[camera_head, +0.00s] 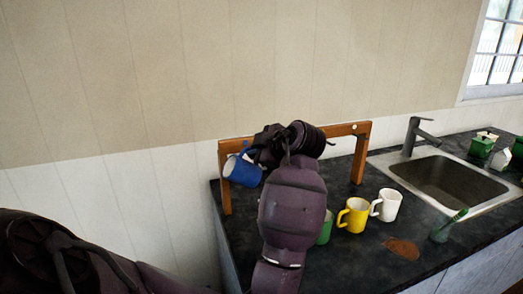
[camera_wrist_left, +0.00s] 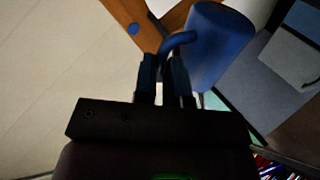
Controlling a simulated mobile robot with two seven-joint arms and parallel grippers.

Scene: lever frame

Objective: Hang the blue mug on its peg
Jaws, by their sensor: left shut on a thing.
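The blue mug (camera_head: 242,172) is tilted in front of the left post of the wooden frame (camera_head: 226,190), at the counter's left end. My left gripper (camera_head: 258,156) is shut on its handle; in the left wrist view the fingertips (camera_wrist_left: 166,62) pinch the handle beside the mug body (camera_wrist_left: 218,45). A blue round peg end (camera_wrist_left: 133,29) shows on the wooden bar in the left wrist view, to the left of the mug and apart from it. My arm hides much of the frame's crossbar in the head view. My right gripper is not in view.
A yellow mug (camera_head: 353,215), a white mug (camera_head: 387,205) and a partly hidden green mug (camera_head: 325,228) stand on the dark counter (camera_head: 350,265). A pale peg end (camera_head: 355,126) shows on the crossbar's right. A sink (camera_head: 447,185) lies to the right; a brown patch (camera_head: 402,248) lies in front.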

